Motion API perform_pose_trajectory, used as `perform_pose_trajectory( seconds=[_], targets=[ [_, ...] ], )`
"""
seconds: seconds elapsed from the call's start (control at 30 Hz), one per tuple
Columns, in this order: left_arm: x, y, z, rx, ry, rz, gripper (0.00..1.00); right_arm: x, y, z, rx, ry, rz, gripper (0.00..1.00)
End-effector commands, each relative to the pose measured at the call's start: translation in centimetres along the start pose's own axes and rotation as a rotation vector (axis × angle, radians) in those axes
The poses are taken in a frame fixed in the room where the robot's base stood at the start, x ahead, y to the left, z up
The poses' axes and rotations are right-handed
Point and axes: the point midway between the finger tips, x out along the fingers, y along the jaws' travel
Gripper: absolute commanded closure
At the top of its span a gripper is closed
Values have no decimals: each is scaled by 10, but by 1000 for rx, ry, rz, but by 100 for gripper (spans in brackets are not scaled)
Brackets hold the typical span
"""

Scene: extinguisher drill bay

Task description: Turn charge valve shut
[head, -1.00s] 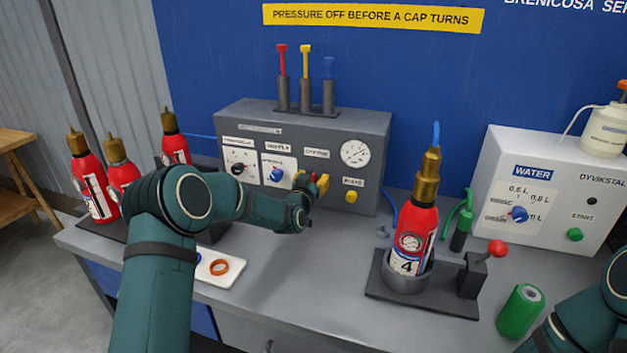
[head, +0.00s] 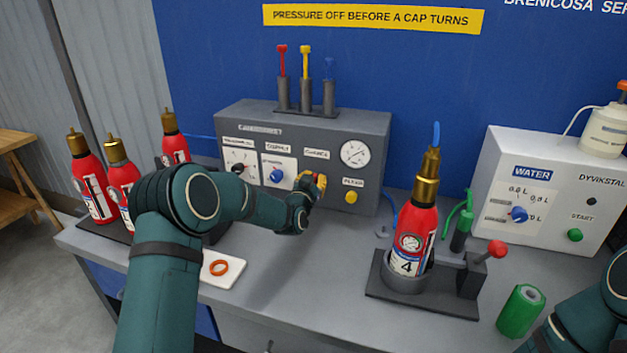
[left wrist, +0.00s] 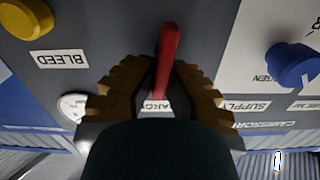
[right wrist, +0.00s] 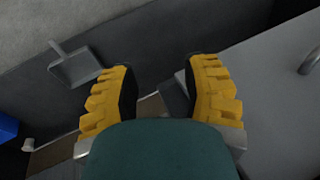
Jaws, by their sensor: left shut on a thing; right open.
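The charge valve's red lever (left wrist: 168,55) stands out from the grey panel between my left gripper's yellow fingers in the left wrist view. My left gripper (left wrist: 160,85) is shut on this lever; the fingers partly cover the CHARGE label behind it. In the head view my left gripper (head: 317,187) is at the grey charging box (head: 300,125), below the CHARGE label (head: 317,154), and mostly hides the lever. My right gripper (right wrist: 163,85) is open and empty in the right wrist view. In the head view only part of my right arm shows.
The yellow BLEED button (head: 351,197), blue SUPPLY knob (head: 277,175) and gauge (head: 355,153) are close by. Extinguisher 4 (head: 416,230) stands in a holder to the right, with a red-knobbed lever (head: 497,249) beside it. Several other extinguishers (head: 88,185) stand left.

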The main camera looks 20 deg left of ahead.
Motion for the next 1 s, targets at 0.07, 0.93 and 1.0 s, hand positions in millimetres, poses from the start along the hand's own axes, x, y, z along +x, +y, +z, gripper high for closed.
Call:
perform_pose_trajectory(
  seconds=[0.07, 0.93, 1.0],
  targets=[
    [0, 2, -2, 62, 4, 1, 100, 0, 0, 0, 0, 0, 0, 53],
    [1, 13, 4, 886, 4, -1, 100, 0, 0, 0, 0, 0, 0, 53],
    [1, 14, 5, 952, 4, -1, 100, 0, 0, 0, 0, 0, 0, 53]
  ],
)
